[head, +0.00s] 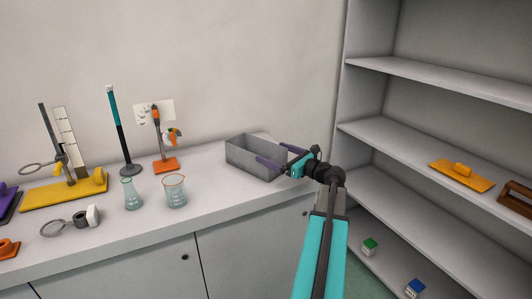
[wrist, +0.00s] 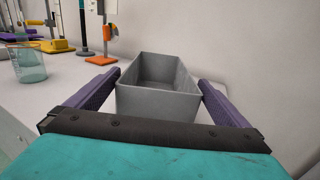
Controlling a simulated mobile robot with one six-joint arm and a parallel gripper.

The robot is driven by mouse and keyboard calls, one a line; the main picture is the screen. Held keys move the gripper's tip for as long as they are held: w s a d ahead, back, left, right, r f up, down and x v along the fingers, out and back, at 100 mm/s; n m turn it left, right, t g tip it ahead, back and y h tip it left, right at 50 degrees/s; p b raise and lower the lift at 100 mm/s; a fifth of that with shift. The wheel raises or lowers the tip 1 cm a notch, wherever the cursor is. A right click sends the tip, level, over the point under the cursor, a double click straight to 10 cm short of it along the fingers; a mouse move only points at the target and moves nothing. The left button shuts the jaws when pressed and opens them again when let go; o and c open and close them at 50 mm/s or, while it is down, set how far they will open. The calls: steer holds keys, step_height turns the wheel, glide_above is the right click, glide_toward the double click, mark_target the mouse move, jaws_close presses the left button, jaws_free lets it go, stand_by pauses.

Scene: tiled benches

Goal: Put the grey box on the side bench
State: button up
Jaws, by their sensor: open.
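The grey box (head: 243,158) is an open-topped, empty tray standing upright on the white bench against the wall, near the bench's right end. It also shows in the wrist view (wrist: 157,103), straight ahead. My gripper (head: 272,155) is at the box's right end in the head view. In the wrist view its two purple fingers (wrist: 158,85) are open, one on each side of the box's near end. The box lies between them, and I cannot tell whether either finger touches it. Which bench is the side bench is not clear from these views.
A beaker (head: 174,191) and a flask (head: 132,194) stand left of the box. Behind them are a black-and-teal stand (head: 121,135) and an orange-based stand (head: 165,165). Shelves (head: 430,145) rise on the right, with an orange float (head: 462,175) on one. Bare bench lies before the box.

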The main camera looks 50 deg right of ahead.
steer(key=shift+s, duration=2.55)
steer(key=shift+s, duration=0.15)
